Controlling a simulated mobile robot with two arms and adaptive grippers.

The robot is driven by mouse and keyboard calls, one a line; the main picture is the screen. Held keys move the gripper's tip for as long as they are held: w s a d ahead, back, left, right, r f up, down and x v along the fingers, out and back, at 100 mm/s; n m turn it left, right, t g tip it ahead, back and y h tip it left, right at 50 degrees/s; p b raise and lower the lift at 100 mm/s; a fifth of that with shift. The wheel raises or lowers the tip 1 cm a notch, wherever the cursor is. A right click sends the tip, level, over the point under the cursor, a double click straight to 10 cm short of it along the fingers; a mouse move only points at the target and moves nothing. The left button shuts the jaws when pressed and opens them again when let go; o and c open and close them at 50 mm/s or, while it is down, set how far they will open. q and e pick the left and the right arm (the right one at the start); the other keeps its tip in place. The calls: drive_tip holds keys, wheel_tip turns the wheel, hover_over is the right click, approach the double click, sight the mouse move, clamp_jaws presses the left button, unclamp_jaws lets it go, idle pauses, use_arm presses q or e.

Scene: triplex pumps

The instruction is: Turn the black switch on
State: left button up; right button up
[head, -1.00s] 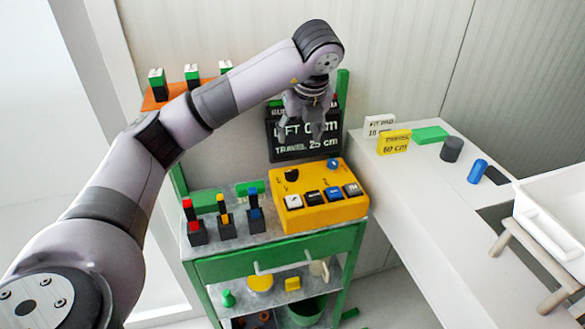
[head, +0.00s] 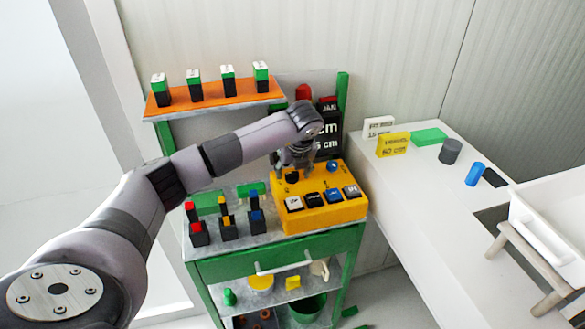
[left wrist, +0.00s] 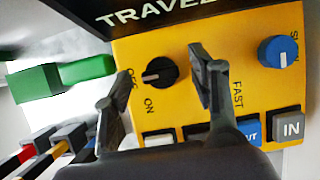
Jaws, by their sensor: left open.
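The black switch (head: 291,177) is a round knob on the top left of the yellow control box (head: 328,214). In the left wrist view the black switch (left wrist: 160,71) has a white mark on its left side, toward the OFF label; the ON label is below it. My left gripper (head: 295,167) is just above the switch in the head view, partly covering it. In the left wrist view my left gripper (left wrist: 158,82) is open, with one finger on each side of the switch and no visible contact. My right gripper is not in view.
A blue knob (left wrist: 278,51) is right of the switch, and a row of push buttons (head: 337,195) is in front. Red, yellow and blue-handled levers (head: 227,220) stand left of the box. A dark sign (head: 327,140) stands behind. The white table (head: 410,200) is at right.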

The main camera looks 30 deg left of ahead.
use_arm(q)
drive_tip(key=shift+f, duration=0.15)
drive_tip(key=shift+c, duration=0.3)
drive_tip(key=c, duration=1.1)
